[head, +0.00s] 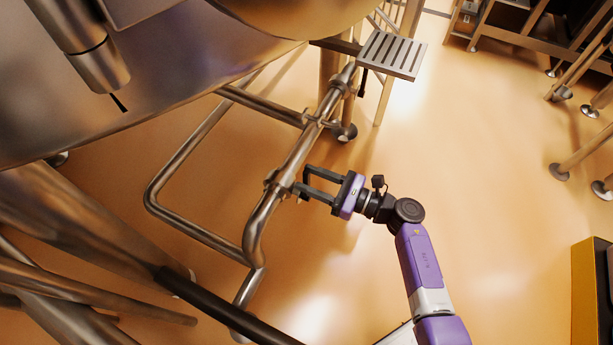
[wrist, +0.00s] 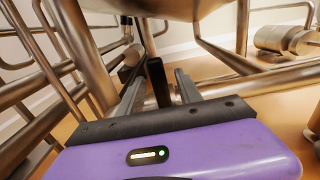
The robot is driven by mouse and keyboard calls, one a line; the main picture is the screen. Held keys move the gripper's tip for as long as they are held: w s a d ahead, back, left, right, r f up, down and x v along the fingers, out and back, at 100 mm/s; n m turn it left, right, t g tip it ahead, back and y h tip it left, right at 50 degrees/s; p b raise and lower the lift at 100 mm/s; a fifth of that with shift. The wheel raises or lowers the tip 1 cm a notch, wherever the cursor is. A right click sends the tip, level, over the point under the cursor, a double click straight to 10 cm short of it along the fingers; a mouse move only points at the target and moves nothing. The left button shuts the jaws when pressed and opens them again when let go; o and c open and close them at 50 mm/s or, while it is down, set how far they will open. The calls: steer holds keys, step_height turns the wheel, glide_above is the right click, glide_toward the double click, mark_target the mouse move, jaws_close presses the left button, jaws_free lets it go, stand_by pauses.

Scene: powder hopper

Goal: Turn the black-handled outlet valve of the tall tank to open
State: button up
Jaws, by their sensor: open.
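The tall tank (head: 150,75) fills the upper left of the head view, with steel outlet piping (head: 295,150) running beneath it. A valve fitting (head: 278,182) with clamp collars sits on this pipe. My gripper (head: 300,179) is open, its fingertips close to the fitting from the right. In the wrist view, a black handle (wrist: 157,82) stands upright between the two fingers of my gripper (wrist: 158,88), with a gap showing on each side. The handle is hard to separate from my dark fingers in the head view. Whether any finger touches it cannot be told.
A slatted metal step (head: 392,54) juts out above right of the pipe. A bent pipe loop (head: 165,178) and thick steel legs (head: 90,225) crowd the left. A yellow and black unit (head: 590,290) stands at lower right. The floor (head: 500,190) right of my arm is clear.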

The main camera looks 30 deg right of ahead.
steer(key=shift+w+a, duration=0.35)
steer(key=shift+w, duration=0.1)
jaws_close()
stand_by(1.2)
